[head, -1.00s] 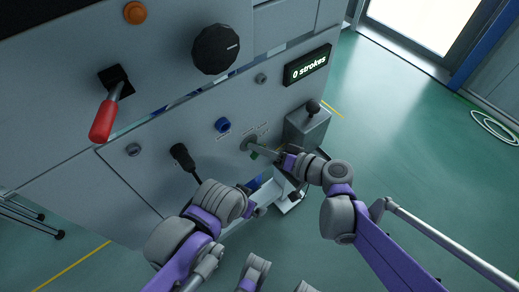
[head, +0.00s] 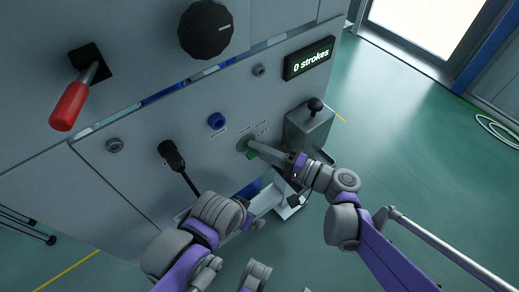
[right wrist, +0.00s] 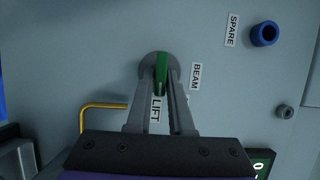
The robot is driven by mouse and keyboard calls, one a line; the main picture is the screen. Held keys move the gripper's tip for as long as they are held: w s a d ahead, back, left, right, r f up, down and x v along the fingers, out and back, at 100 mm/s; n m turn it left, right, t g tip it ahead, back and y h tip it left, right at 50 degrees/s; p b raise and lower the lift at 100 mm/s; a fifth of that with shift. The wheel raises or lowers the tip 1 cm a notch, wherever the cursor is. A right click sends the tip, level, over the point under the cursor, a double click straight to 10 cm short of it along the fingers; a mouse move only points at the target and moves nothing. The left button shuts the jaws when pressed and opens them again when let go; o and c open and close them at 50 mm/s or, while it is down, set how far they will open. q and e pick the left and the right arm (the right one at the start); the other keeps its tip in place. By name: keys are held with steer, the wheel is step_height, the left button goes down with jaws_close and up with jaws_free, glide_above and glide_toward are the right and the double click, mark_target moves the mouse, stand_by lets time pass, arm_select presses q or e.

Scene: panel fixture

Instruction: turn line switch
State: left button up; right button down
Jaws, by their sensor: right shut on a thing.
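The switch has a green handle (right wrist: 161,72) on a round grey plate (right wrist: 147,66), with labels reading LIFT and BEAM beside it. In the head view the switch plate (head: 246,143) sits low on the panel, below the blue knob. My right gripper (right wrist: 164,90) is shut on the green handle, one finger on each side of it. In the head view the right gripper (head: 262,150) reaches the switch from the right and its fingers hide part of it. My left arm shows at the lower middle of the head view, but its fingers are not visible.
A red lever (head: 70,104), a black dial (head: 206,30), a blue knob (head: 217,121) and a black handle (head: 172,154) are on the panel. A display (head: 309,58) reads "0 strokes". A box with a black-knobbed stick (head: 314,105) stands right of the switch. Open floor lies right.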

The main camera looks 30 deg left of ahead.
stand_by(0.3)
steer(key=c, duration=0.9)
jaws_free()
steer(key=d, duration=1.1)
steer(key=shift+p, duration=0.35)
steer(key=shift+s+f, duration=0.1)
